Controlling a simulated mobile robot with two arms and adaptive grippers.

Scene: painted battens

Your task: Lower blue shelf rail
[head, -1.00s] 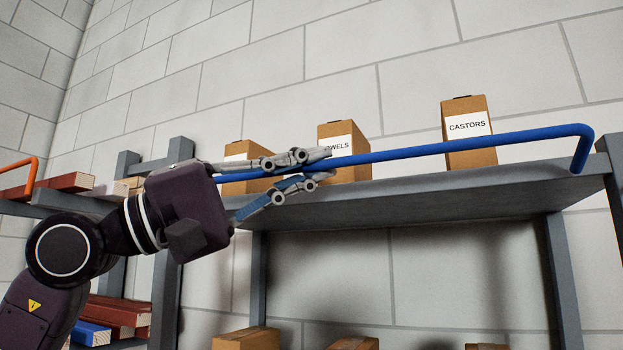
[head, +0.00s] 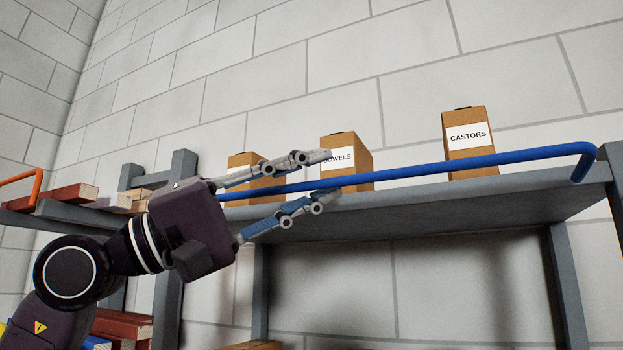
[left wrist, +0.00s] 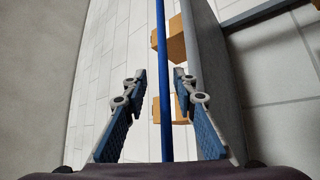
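The blue shelf rail (head: 430,166) is a long bar along the front of the grey shelf (head: 450,205), with a bent right end by the shelf's right post. In the head view it crosses in front of the lower parts of the boxes. My left gripper (head: 326,176) is open, one finger above the rail and one below. In the left wrist view the rail (left wrist: 162,70) runs between the spread fingers (left wrist: 166,88), apart from both. The rail's left end is hidden behind my gripper. My right gripper is out of view.
Boxes stand on the shelf behind the rail: one labelled CASTORS (head: 467,160), one whose label reads "OWELS" (head: 345,150), and one partly hidden (head: 240,160). An orange rail (head: 37,185) and red battens (head: 68,196) are at the left.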

